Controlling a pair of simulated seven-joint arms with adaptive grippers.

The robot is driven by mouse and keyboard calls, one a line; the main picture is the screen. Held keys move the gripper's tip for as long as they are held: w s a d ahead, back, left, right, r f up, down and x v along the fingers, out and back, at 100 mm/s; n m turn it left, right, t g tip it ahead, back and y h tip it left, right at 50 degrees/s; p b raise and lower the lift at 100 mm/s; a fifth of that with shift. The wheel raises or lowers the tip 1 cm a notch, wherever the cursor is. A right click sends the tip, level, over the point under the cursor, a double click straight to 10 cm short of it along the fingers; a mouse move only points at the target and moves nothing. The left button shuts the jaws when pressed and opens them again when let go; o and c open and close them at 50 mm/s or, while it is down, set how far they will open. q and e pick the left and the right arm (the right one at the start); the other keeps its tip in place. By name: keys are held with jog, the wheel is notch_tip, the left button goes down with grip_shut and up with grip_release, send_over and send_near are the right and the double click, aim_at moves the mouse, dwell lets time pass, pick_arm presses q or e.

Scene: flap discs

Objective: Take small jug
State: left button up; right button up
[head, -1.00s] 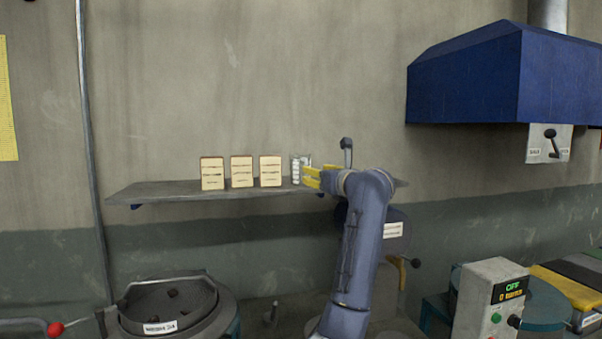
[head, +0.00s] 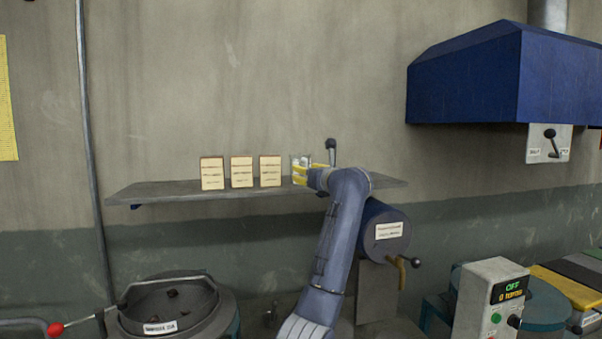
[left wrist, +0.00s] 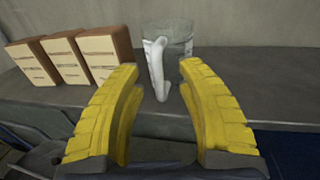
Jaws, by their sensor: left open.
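The small jug stands upright on the wall shelf, to the right of the boxes. In the left wrist view the jug (left wrist: 178,38) is grey and see-through, with a white handle facing the camera. In the head view the jug (head: 301,159) is partly hidden behind my gripper. My left gripper (left wrist: 160,95) has its two yellow fingers spread wide, with the jug's handle showing in the gap between them. The jug's body lies beyond the fingertips. In the head view the left gripper (head: 300,176) is right at the jug's front. My right gripper is not in view.
Three cream-faced brown boxes (head: 241,171) stand in a row on the grey shelf (head: 150,192), left of the jug. A blue labelled drum (head: 385,232) is beside my forearm. A round pan (head: 168,306) is at lower left. The shelf's left end is bare.

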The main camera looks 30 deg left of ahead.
pick_arm(q)
grip_shut()
jog(key=shift+r, duration=0.15)
dwell(0.4)
notch_tip(320, 180, up, 20)
dwell(0.7)
dwell(0.7)
